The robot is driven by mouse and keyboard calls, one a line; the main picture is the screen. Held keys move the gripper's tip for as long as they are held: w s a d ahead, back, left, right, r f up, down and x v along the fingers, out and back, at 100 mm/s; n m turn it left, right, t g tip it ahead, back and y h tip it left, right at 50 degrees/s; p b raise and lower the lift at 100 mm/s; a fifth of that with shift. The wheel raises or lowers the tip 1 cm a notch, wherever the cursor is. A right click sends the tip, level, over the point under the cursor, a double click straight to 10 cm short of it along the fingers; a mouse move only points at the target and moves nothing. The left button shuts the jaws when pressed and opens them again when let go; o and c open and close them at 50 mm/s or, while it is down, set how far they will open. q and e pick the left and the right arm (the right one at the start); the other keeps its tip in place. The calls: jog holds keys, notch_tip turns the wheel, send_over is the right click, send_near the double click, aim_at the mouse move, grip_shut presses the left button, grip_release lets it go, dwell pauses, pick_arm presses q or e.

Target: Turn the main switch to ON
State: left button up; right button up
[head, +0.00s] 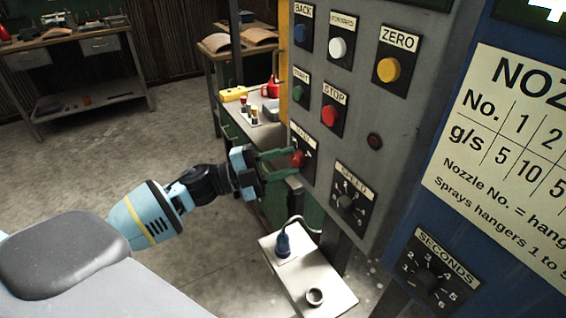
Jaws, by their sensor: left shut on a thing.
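The main switch (298,158) is a small red knob on a black plate, low at the left edge of the grey control panel (385,130). The plate's label is partly hidden, so I cannot read the knob's setting. My left gripper (293,160) reaches in from the left, and its green fingers are shut on the red knob. My right gripper is not in the head view.
Above the switch are the green START button (297,94) and red STOP button (330,114). The SPEED dial (346,201) is to the right. Below, a small white table (318,284) holds a blue plug-like thing (283,245) and a cup (315,296).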

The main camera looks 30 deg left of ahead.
pick_arm(q)
jog(key=shift+r+m+g, duration=0.15)
jog(key=shift+m+g, duration=0.45)
jog(key=shift+m, duration=0.7)
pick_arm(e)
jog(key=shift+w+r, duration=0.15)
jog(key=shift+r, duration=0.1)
pick_arm(q)
jog(key=shift+m, duration=0.3)
jog(key=o, duration=1)
jog(key=shift+a, duration=0.1)
jog(key=shift+s+a+f, duration=0.2)
jog(key=shift+a, duration=0.05)
jog(key=shift+r+b+v, duration=0.1)
jog(key=shift+b+v, duration=0.15)
jog(key=shift+v, duration=1.5)
jog(key=shift+r+b+v, duration=0.15)
jog(key=shift+b+v, duration=0.05)
jog(key=shift+v, duration=1.5)
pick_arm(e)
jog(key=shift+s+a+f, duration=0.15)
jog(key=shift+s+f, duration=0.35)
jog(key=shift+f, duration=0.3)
